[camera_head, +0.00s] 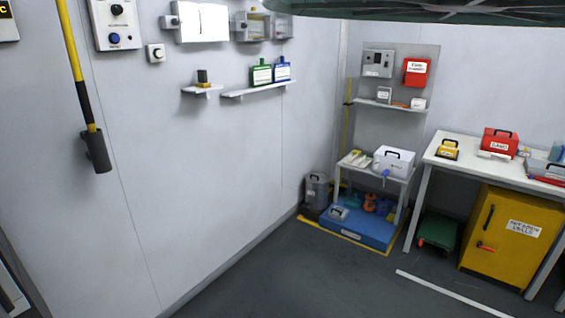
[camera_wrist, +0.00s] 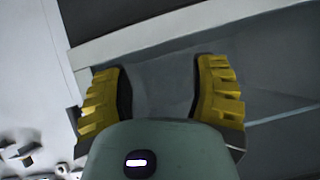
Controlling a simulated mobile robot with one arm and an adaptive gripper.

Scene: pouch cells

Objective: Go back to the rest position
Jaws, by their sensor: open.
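My gripper (camera_wrist: 160,88) shows in the wrist view with two yellow, ridged fingers set wide apart. It is open, and nothing shows between the fingers but a grey surface behind them. A pale band crosses behind the fingertips; I cannot tell what it belongs to. My gripper does not show in the head view.
A small stand (camera_head: 343,180) holds a white case (camera_head: 394,162) in the corner. Grey floor (camera_head: 330,285) is clear in front.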

